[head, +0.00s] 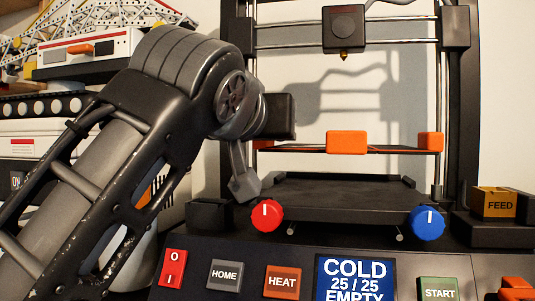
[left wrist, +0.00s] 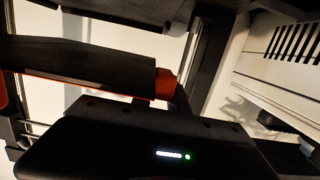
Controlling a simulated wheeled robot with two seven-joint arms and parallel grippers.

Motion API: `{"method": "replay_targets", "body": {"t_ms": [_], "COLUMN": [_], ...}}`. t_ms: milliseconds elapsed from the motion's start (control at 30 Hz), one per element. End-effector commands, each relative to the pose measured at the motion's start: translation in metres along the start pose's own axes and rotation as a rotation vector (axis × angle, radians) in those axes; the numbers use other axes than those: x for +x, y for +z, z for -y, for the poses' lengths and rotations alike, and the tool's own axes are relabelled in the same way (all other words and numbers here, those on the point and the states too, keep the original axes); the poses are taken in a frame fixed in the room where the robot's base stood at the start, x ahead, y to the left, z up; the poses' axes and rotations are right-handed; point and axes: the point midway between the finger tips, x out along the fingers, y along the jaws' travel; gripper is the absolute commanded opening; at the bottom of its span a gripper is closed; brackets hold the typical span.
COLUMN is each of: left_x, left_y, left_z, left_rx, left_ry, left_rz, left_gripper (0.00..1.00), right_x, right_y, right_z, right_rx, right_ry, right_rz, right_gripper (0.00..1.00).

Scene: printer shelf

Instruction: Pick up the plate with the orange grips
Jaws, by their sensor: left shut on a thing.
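The plate (head: 390,151) is a thin dark sheet with orange grips at its front middle (head: 346,142), right end (head: 431,141) and left end (head: 263,144). It is roughly level and apart from the black printer bed (head: 340,192), with pale wall showing between them. My left gripper (left wrist: 172,88) is shut on an orange grip (left wrist: 163,84) at the plate's end. In the left wrist view the plate's dark side (left wrist: 80,65) runs left from it. In the head view my left arm largely hides the fingers. My right gripper is not in view.
The print head (head: 344,28) hangs above the plate, between the printer's uprights (head: 456,90). A red knob (head: 266,215) and a blue knob (head: 428,222) stand before the bed. The front panel has several buttons and a COLD/EMPTY screen (head: 355,279). A FEED box (head: 495,202) stands right.

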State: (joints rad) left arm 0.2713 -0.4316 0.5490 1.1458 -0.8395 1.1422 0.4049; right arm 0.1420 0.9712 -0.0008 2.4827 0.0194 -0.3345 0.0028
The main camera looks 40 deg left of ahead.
Motion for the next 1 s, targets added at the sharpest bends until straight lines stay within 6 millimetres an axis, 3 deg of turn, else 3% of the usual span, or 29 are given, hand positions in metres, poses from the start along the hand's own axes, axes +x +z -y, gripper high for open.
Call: {"method": "replay_targets", "body": {"t_ms": [100,300,1000], "left_x": [-0.001,-0.005,-0.006], "left_y": [-0.020,-0.035,-0.040], "left_z": [0.000,-0.001,0.000], "left_rx": [-0.005,0.002,-0.002], "left_ry": [0.002,0.000,0.001], "left_rz": [0.000,-0.001,0.000], "left_gripper": [0.00,0.00,0.00], "right_x": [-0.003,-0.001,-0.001], "right_y": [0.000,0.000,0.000], "right_z": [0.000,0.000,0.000], "right_rx": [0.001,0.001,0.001], "right_ry": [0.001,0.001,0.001], "right_rz": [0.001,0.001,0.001], "right_gripper": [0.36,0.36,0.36]}}
